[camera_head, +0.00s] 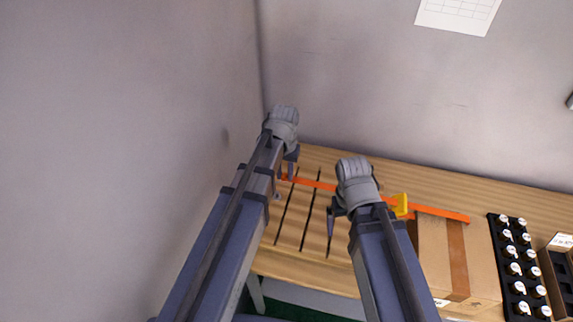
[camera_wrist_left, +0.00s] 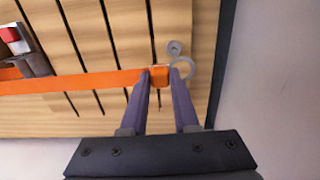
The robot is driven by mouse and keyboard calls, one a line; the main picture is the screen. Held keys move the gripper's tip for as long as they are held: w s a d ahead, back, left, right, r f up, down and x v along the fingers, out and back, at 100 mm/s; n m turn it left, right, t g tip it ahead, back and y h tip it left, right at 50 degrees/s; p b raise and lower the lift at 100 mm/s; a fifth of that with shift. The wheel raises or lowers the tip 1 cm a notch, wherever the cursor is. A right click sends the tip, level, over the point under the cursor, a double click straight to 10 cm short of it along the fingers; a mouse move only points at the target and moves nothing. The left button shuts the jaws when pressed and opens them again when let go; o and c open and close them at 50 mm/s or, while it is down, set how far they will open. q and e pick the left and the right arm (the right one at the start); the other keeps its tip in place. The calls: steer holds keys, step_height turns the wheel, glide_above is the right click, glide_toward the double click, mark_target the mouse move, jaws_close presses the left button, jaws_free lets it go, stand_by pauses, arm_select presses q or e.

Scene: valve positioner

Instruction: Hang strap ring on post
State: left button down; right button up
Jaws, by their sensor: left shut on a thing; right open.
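My left gripper (camera_head: 289,170) is shut on the orange end of the strap (camera_head: 310,183) at the left end of the slatted wood top. In the left wrist view its fingers (camera_wrist_left: 162,78) pinch the orange tab of the strap (camera_wrist_left: 105,78). The grey ring (camera_wrist_left: 182,68) sticks out past the right finger. The round grey post (camera_wrist_left: 174,48) shows end-on just above the ring in that picture. The ring is beside the post, not around it; the height gap cannot be told. My right gripper (camera_head: 333,215) is open near the middle of the strap.
A cardboard box (camera_head: 483,265) with a brown band stands right of my right arm, with a yellow piece (camera_head: 401,204) by the strap. A black rack (camera_head: 510,255) of white-capped bottles is further right. Walls (camera_head: 200,120) close off the left and back.

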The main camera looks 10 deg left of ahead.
arm_select(q)
steer(key=shift+s+f, duration=0.1)
steer(key=shift+f, duration=0.1)
steer(key=shift+f+b, duration=0.7)
steer(key=shift+b, duration=0.15)
step_height(320, 180, down, 4)
steer(key=b, duration=0.4)
steer(key=shift+r, duration=0.1)
arm_select(e)
step_height(320, 180, down, 6)
steer(key=shift+r, duration=0.25)
arm_select(q)
steer(key=shift+f+b, duration=1.15)
steer(key=shift+f, duration=0.05)
arm_select(e)
steer(key=shift+f, duration=1.25)
arm_select(q)
steer(key=c, duration=0.6)
jaws_free()
arm_select(e)
steer(key=shift+s, duration=0.1)
arm_select(q)
steer(key=shift+r, duration=0.15)
arm_select(e)
steer(key=shift+r, duration=0.15)
